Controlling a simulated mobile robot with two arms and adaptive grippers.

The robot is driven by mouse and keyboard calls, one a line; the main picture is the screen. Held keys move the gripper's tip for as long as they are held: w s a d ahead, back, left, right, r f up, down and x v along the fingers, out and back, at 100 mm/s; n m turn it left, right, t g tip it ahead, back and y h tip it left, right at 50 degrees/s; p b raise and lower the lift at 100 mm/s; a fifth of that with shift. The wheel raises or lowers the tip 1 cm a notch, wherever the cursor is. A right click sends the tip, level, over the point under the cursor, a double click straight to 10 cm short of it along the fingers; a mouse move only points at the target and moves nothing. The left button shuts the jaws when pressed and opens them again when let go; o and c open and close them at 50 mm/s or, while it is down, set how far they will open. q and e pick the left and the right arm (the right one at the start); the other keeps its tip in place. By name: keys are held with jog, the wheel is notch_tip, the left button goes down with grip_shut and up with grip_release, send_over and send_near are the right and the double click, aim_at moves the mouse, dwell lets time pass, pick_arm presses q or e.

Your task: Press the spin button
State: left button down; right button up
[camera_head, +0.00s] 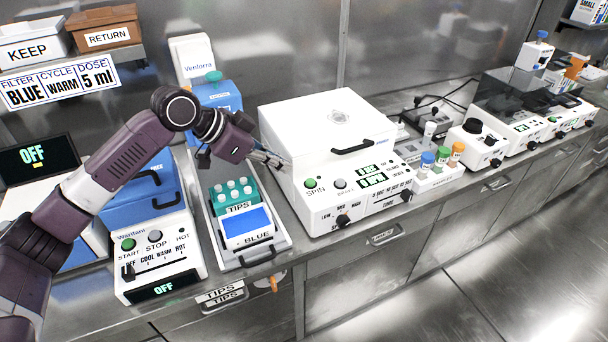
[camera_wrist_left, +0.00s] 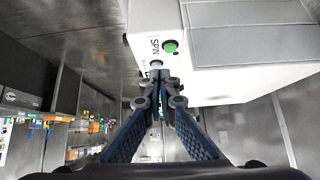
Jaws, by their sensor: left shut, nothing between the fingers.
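The spin button is a round green button (camera_head: 310,183) above the word SPIN, on the sloped front panel of a white machine (camera_head: 330,120) with a black lid handle. It also shows in the left wrist view (camera_wrist_left: 170,46). A grey round button (camera_head: 340,183) sits to its right. My left gripper (camera_head: 281,163) is shut and empty. Its tips are at the machine's left front, up and left of the green button. In the left wrist view the tips (camera_wrist_left: 158,84) appear below the green button; I see no contact with it. My right gripper is not in view.
Left of the machine stands a tray (camera_head: 278,245) with a teal tip rack (camera_head: 233,193) and a blue-labelled box. A blue-lidded heater (camera_head: 150,235) stands further left. Bottles with coloured caps (camera_head: 442,157) stand to the right. Shelf boxes (camera_head: 104,26) are at upper left.

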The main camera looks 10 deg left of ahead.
pick_arm(q)
jog(key=r, duration=0.1)
jog(key=w+a+r, duration=0.1)
jog(key=r, duration=0.1)
jog(key=shift+w+a+r, duration=0.1)
jog(key=shift+a, duration=0.1)
jog(key=p, duration=0.3)
send_over(314, 180)
jog(key=s+a, duration=0.2)
notch_tip(314, 180, down, 7)
jog(key=shift+a+r, duration=0.1)
notch_tip(314, 180, down, 3)
jog(key=shift+r, duration=0.2)
jog(key=shift+f+p, duration=0.3)
jog(key=shift+f, duration=0.55)
jog(key=shift+f, duration=0.1)
